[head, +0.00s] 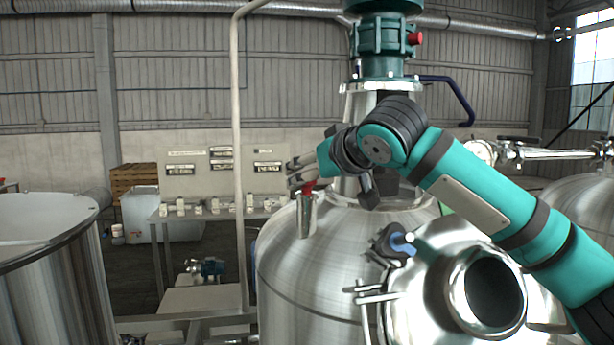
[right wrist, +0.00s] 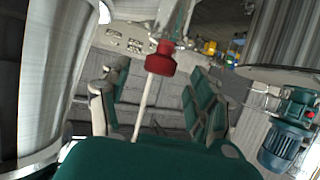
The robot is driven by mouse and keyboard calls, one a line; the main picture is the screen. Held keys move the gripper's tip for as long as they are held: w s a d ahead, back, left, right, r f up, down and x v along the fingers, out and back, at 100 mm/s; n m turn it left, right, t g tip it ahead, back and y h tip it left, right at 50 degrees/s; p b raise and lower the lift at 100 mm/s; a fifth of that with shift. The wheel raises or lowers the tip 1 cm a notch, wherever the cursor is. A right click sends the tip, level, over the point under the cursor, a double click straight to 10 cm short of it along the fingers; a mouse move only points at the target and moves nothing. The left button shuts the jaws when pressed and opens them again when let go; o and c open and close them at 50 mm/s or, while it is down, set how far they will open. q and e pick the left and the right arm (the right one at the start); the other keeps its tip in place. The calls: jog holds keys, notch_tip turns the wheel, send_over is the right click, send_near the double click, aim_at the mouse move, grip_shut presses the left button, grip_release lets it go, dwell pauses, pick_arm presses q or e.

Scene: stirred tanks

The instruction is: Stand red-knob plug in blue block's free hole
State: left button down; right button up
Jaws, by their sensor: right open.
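The red-knob plug shows its red knob (head: 309,187) at the top of an upright metal tube on the near tank's shoulder in the head view. In the right wrist view the knob (right wrist: 160,60) sits against the end of that shiny tube, and any plug shaft is hidden. My right gripper (head: 296,172) is open at the knob; in the right wrist view its fingers (right wrist: 158,100) are spread, with the knob between and beyond them. I cannot tell whether they touch it. No blue block with holes can be made out. My left gripper is out of view.
The metal tube (head: 305,217) rises from the domed tank (head: 300,265). A pale vertical pole (head: 237,120) stands to its left. A round hatch (head: 450,290) and blue-handled fitting (head: 402,243) are at right. A bench with a panel (head: 222,174) stands behind; an open tank (head: 45,235) is left.

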jog(key=shift+r+p+x, duration=0.2)
jog(key=shift+p+x, duration=0.3)
jog(key=shift+x, duration=0.7)
jog(key=shift+w+a+f, duration=0.2)
jog(key=shift+w+f, duration=0.1)
jog(key=shift+w, duration=0.15)
jog(key=shift+s+d, duration=0.1)
jog(key=shift+s, duration=0.05)
jog(key=shift+c, duration=1.4)
jog(key=c, duration=0.9)
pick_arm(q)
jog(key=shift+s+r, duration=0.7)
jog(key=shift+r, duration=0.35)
pick_arm(e)
grip_shut()
jog(key=shift+r, duration=0.15)
